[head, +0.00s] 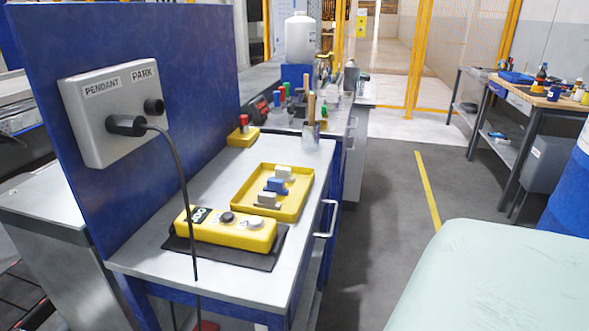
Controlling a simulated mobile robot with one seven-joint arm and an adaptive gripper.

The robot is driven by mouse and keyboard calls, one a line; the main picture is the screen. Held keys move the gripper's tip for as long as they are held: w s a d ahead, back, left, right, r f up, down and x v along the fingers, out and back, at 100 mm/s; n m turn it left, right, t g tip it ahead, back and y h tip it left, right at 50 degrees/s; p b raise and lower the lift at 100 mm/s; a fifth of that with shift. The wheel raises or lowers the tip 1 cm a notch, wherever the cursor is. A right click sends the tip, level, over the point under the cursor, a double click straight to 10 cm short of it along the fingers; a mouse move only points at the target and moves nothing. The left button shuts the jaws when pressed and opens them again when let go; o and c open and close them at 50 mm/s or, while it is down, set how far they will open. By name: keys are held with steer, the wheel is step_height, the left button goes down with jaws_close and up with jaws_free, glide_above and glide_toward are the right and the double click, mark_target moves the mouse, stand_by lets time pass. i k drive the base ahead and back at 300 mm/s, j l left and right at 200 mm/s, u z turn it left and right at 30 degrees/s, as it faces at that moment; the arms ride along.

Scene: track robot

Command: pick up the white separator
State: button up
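A small white block (283,172) lies at the far end of a yellow tray (238,205) on the metal-topped workbench (180,281). A blue block (276,185) lies in the tray in front of it, then a greyish-white block (267,198) nearest the front. A larger white rounded vessel (300,40) stands on a blue base (297,75) at the far end of the bench row. I cannot tell from its look which white item is the separator. My gripper is not in view.
A yellow pendant (226,228) lies on a dark mat in front of the tray. A black cable (181,185) hangs from a grey wall box (88,135). A metal cup (309,131) with upright tools stands behind the tray. Grey floor (385,235) is clear right of the bench.

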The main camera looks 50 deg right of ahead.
mark_target(285, 173)
steer(key=k+l, duration=0.15)
steer(key=l, duration=0.25)
steer(key=k+l, duration=0.1)
steer(key=l, duration=0.25)
steer(key=k+l, duration=0.15)
steer(key=l, duration=0.25)
steer(key=k+l, duration=0.15)
steer(key=l, duration=0.25)
steer(key=k+l+u, duration=0.1)
steer(key=l, duration=0.25)
